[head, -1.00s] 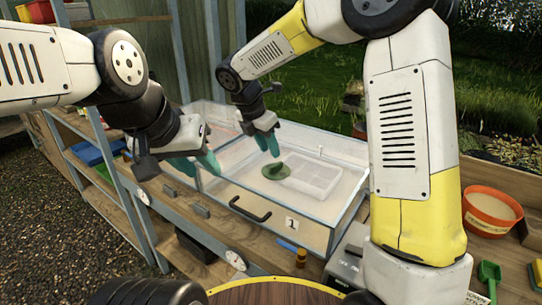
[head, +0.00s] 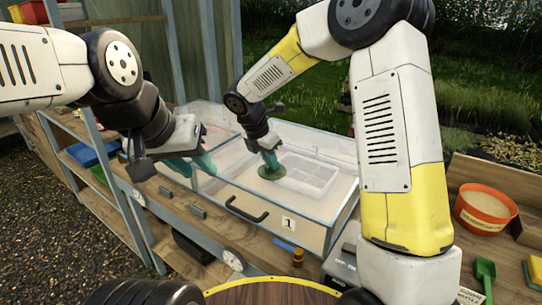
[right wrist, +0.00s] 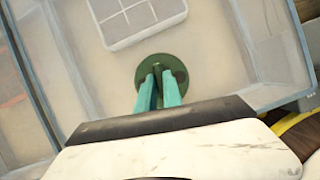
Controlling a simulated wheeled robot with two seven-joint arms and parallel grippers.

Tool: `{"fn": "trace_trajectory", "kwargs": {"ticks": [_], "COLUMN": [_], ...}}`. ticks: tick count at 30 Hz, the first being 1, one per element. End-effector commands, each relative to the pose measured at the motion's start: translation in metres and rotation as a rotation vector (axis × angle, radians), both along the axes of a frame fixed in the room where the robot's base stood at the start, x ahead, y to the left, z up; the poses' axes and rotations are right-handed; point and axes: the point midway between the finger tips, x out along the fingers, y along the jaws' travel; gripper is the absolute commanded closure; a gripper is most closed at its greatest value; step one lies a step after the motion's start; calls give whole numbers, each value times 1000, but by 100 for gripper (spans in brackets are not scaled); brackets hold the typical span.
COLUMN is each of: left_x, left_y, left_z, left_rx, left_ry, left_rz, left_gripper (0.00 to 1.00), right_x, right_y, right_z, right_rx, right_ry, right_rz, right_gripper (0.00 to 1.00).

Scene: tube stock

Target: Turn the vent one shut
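Vent one (head: 279,176) is a round green disc with a raised grip, on the clear lid of the frame box (head: 258,189) labelled 1. My right gripper (head: 270,161) is down on the vent. In the right wrist view, its teal fingers (right wrist: 158,82) stand close on both sides of the grip, over the green disc (right wrist: 177,65). The fingers hide most of the grip. My left gripper (head: 193,164) is open and empty, above the left end of the box, away from the vent.
A white divided tray (head: 308,174) lies under the lid beside the vent. A black handle (head: 247,210) is on the box front. An orange pot (head: 486,208) and a green scoop (head: 485,277) are at the right. Shelves stand at the left.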

Motion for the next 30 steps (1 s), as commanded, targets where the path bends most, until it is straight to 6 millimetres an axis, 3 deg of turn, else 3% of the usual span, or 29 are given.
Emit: {"fn": "trace_trajectory", "kwargs": {"ticks": [14,30], "left_x": [0,0], "left_y": [0,0], "left_z": [0,0], "left_rx": [0,0], "left_ry": [0,0], "left_rz": [0,0], "left_gripper": [64,64], "right_x": [0,3], "right_y": [1,3], "right_z": [0,0], "right_rx": [1,0], "right_ry": [0,0], "right_rz": [-78,-536], "right_gripper": [100,100]}}
